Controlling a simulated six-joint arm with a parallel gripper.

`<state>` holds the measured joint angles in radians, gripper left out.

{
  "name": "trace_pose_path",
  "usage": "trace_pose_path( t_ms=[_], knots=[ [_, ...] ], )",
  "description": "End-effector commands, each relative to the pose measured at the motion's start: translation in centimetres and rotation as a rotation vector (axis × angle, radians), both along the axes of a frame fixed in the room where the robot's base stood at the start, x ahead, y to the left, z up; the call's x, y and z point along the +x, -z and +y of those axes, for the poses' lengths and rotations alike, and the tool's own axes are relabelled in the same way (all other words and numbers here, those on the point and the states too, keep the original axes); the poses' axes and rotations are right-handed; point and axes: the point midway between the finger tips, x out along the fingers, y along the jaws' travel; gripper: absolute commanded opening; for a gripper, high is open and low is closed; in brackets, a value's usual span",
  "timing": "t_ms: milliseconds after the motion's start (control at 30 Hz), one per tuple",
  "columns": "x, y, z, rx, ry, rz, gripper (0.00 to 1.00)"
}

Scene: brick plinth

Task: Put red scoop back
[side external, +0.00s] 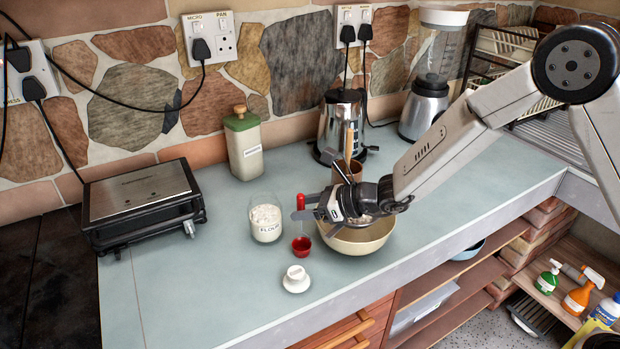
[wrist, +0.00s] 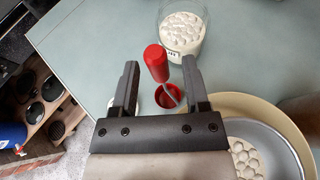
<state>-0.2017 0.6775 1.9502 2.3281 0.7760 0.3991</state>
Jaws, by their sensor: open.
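The red scoop (side external: 301,202) stands upright on the counter, its red handle up. A thin metal shaft runs down to a small red cup (side external: 301,246); I cannot tell whether that cup is part of the scoop. In the wrist view the handle (wrist: 156,63) rises between my fingers. My gripper (side external: 303,208) is open around or just beside the handle, with a gap on both sides in the wrist view (wrist: 160,66). A glass flour jar (side external: 265,222), open and filled with white flour, stands just left of the scoop. It also shows in the wrist view (wrist: 183,32).
A cream bowl (side external: 352,244) stands right of the scoop, under my gripper, with a grey metal piece (wrist: 262,137) in it. A white lid (side external: 296,280) lies in front. A grill (side external: 143,204) and a green-lidded canister (side external: 244,147) stand left and behind. The counter's front left is clear.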

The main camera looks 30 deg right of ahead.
Motion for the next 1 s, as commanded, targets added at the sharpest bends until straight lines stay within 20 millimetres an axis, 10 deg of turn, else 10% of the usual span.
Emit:
trace_pose_path(
  t_ms=[1000],
  knots=[
    [-6.0, -3.6, -6.0, 0.001, 0.000, -0.001, 0.59]
  ],
)
